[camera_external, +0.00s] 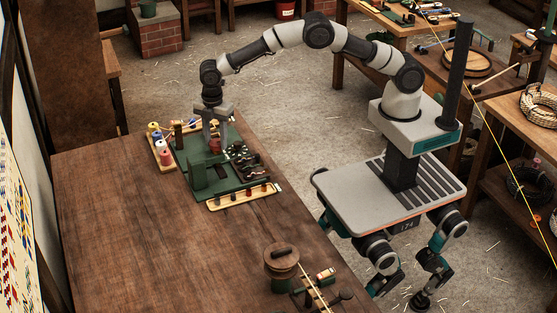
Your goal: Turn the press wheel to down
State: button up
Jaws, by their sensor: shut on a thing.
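A green press fixture (197,178) stands on a green board at the far right part of the large brown table. My gripper (214,138) points straight down over this fixture, with its grey fingers low at the board. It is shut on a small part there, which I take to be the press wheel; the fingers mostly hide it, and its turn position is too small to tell. A small reddish piece (215,146) shows close by the fingers.
A tray with coloured spools (165,157) lies left of the board. A light strip with small pegs (243,196) lies along its front. A round wooden pot (282,263) stands near the table's front edge. The brown table's (120,230) left and middle are clear.

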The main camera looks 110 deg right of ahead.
jog(key=m, duration=0.4)
jog(key=shift+m, duration=0.3)
jog(key=m, duration=0.3)
jog(key=shift+m, duration=0.3)
jog(key=m, duration=0.3)
jog(key=shift+m, duration=0.3)
jog(key=m, duration=0.3)
jog(key=shift+r+m, duration=0.1)
jog(key=shift+m, duration=0.2)
jog(key=m, duration=0.7)
jog(key=shift+p, duration=0.35)
jog(key=m, duration=0.6)
jog(key=shift+m+p, duration=0.3)
jog(key=shift+m, duration=0.1)
jog(key=o, duration=1.1)
jog(key=shift+c, duration=0.2)
